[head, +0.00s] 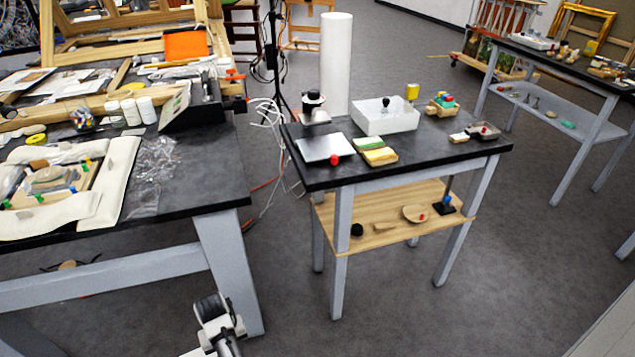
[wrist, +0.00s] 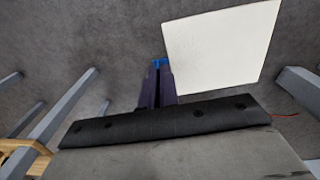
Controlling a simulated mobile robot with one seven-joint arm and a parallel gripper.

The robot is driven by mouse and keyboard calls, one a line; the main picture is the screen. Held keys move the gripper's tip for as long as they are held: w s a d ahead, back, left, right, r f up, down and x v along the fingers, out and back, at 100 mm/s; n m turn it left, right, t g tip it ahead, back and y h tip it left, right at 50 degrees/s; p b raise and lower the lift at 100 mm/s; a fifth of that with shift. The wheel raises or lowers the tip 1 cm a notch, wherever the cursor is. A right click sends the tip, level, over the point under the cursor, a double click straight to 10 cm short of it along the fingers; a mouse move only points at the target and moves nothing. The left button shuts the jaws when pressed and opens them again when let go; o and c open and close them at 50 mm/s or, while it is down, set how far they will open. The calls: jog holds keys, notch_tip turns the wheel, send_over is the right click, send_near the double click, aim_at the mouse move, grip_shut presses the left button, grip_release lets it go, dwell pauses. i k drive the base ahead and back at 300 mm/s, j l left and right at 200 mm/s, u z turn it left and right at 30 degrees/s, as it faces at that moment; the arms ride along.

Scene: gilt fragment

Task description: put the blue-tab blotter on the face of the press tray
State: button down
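The blue-tab blotter (wrist: 222,45) is a flat, pale, four-sided sheet in the wrist view. Its small blue tab (wrist: 160,62) is at the sheet's left edge. My gripper (wrist: 157,70) has its dark fingers close together at the tab and appears shut on it. The sheet hangs over grey floor, apart from any table.
The small table (head: 440,145) also bears a white bin (head: 385,118), a tall white roll (head: 335,65) and sponges (head: 375,151). The left bench (head: 195,180) is crowded, with a padded fragment frame (head: 120,185). Cables lie between them. Floor in front is clear.

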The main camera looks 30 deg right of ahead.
aim_at(327, 146)
jog(key=l+u, duration=0.25)
jog(key=l, duration=1.1)
jog(key=k+l, duration=0.15)
jog(key=l, duration=0.3)
jog(key=l+u, duration=0.1)
jog(key=l, duration=0.3)
jog(key=k+l, duration=0.15)
jog(key=l, duration=0.3)
